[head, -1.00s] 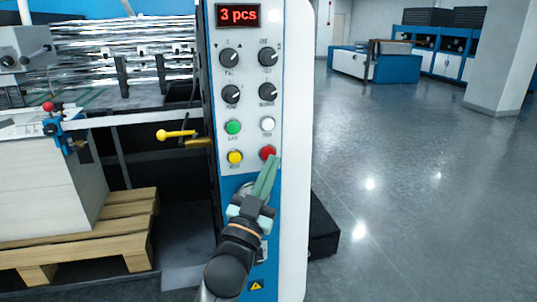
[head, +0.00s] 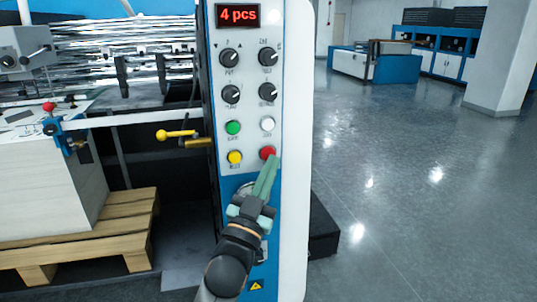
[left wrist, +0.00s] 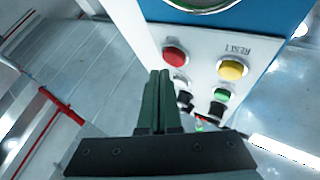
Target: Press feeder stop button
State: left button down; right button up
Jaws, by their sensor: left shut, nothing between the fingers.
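The control panel (head: 251,118) carries a red button (head: 267,153) at its lower right, a yellow button (head: 235,157) beside it, and green and white buttons above. My left gripper (head: 273,160) is shut and empty, its fingertips at the lower right edge of the red button in the head view. In the left wrist view the shut fingers (left wrist: 160,75) point at the panel near the red button (left wrist: 174,57); I cannot tell whether they touch it. A yellow button (left wrist: 232,69) is labelled RESET. The display (head: 238,15) reads 4 pcs. My right gripper is not in view.
Black knobs (head: 230,57) sit above the buttons. A yellow-handled lever (head: 175,134) sticks out left of the panel. A paper stack (head: 45,180) stands on a wooden pallet (head: 125,215) at left. The floor (head: 420,200) at right is open.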

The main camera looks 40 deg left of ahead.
pick_arm(q)
jog(key=shift+w+a, duration=0.3)
jog(key=shift+a, duration=0.05)
dwell(0.3)
jog(key=shift+w+a, duration=0.25)
jog(key=shift+a, duration=0.05)
dwell(0.7)
jog(key=shift+d+p, duration=0.1)
jog(key=shift+p, duration=0.2)
jog(key=shift+s+d, duration=0.55)
